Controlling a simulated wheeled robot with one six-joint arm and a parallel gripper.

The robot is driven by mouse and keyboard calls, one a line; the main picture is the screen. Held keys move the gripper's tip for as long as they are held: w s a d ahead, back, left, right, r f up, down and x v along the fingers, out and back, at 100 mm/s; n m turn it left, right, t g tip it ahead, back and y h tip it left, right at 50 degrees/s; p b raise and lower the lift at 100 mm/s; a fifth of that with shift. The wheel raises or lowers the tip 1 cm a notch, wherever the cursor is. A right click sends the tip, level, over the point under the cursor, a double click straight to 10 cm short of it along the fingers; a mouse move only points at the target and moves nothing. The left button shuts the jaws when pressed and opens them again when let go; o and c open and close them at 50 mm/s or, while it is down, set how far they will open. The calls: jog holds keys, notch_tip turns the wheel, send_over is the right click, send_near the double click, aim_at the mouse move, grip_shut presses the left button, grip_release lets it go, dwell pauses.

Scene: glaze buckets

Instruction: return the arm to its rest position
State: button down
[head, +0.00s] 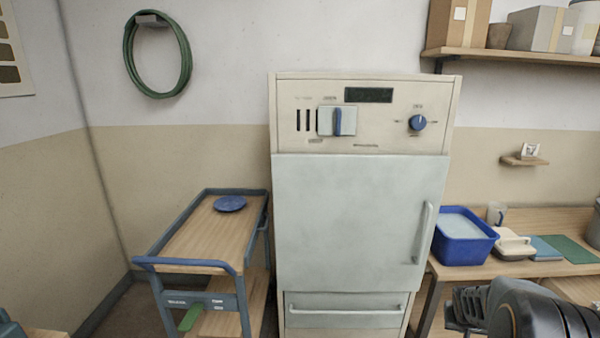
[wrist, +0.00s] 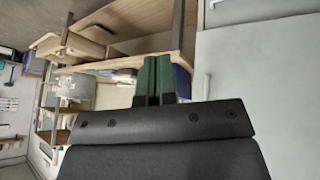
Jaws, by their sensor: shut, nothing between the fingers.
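My gripper (wrist: 154,80) shows in the wrist view with its two green-tipped fingers together and nothing between them. In the head view my dark arm is at the bottom right corner, in front of the wooden bench; the fingertips are hard to make out there. The gripper is apart from the cabinet (head: 358,220), which stands to its left in the head view with its pale door and drawer shut.
A blue tub (head: 462,248), a mug (head: 496,213) and a green mat (head: 566,249) are on the bench. A trolley (head: 190,265) with a blue plate (head: 230,204) stands left of the cabinet. A shelf (head: 520,55) holds boxes. A hose (head: 128,60) hangs on the wall.

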jog(key=s+a+r+n+y+p, duration=0.1)
jog(key=s+a+r+p, duration=0.2)
jog(key=a+r, duration=0.3)
jog(key=s+a+r+n+y+p, duration=0.1)
jog(key=s+a+r, duration=0.4)
jog(key=a, duration=0.5)
jog(key=s+a+r+n+g+y+p, duration=0.1)
jog(key=s+a+r+p, duration=0.3)
jog(key=a+r, duration=0.5)
jog(key=shift+s+r+n+y+p, duration=0.25)
jog(key=shift+n+y+p, duration=0.35)
jog(key=shift+n+p, duration=0.35)
jog(key=shift+m, duration=0.25)
